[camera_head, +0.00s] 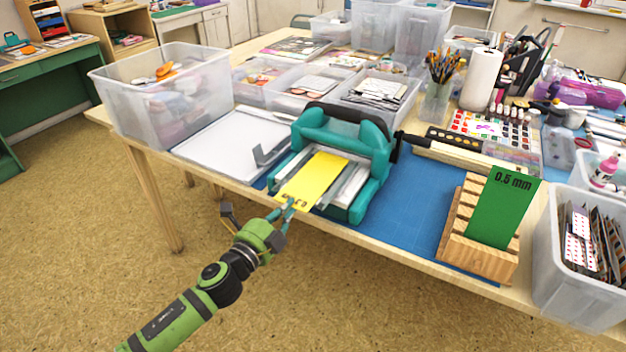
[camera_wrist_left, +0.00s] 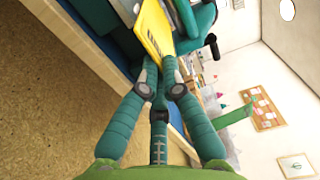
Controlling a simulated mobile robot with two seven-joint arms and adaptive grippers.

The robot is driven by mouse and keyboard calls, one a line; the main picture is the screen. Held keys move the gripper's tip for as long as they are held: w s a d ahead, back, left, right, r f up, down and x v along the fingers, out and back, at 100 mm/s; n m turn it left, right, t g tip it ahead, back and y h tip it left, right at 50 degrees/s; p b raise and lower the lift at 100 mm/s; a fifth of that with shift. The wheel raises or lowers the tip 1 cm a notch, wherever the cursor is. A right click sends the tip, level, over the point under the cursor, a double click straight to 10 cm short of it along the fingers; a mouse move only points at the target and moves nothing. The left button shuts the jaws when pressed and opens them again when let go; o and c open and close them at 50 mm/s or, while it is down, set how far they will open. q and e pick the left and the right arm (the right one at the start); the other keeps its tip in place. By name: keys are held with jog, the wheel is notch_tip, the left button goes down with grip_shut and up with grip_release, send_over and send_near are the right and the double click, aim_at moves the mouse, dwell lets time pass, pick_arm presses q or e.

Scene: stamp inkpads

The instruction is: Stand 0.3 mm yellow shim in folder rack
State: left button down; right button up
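The yellow shim (camera_head: 316,180) lies sloping in the teal roller press (camera_head: 345,135), its front end sticking out toward the table's front edge. Its dark label reads upside down. My left gripper (camera_head: 289,206) is at that front end, its fingertips closed together on the shim's edge. In the left wrist view the fingers (camera_wrist_left: 160,66) meet on either side of the yellow shim (camera_wrist_left: 154,30). The wooden folder rack (camera_head: 480,257) stands at the right on the blue mat. A green shim (camera_head: 501,208) marked 0.5 mm stands upright in it. My right gripper is not in view.
The blue mat (camera_head: 405,215) is clear between press and rack. A clear bin of cards (camera_head: 575,300) stands right of the rack. The press handle (camera_head: 402,137), a paint set (camera_head: 490,130) and a white tray (camera_head: 215,150) are nearby.

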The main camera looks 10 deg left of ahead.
pick_arm(q)
jog(key=shift+r, duration=0.15)
jog(key=shift+s+a+r+p, duration=0.1)
jog(key=shift+s+r+p, duration=0.2)
jog(key=shift+r+p, duration=0.25)
jog(key=shift+s+a+r+p, duration=0.1)
jog(key=shift+s+r+p, duration=0.2)
jog(key=shift+r+p, duration=0.25)
jog(key=shift+f, duration=0.1)
jog(key=s+a+r+p, duration=0.2)
jog(key=s+a+r, duration=0.1)
jog(key=s, duration=0.6)
jog(key=s+a+r+p, duration=0.2)
jog(key=s+a+r, duration=0.1)
jog(key=s, duration=0.6)
jog(key=shift+s+a+r+p, duration=0.3)
jog(key=shift+s+a+r, duration=0.1)
jog(key=shift+r, duration=0.1)
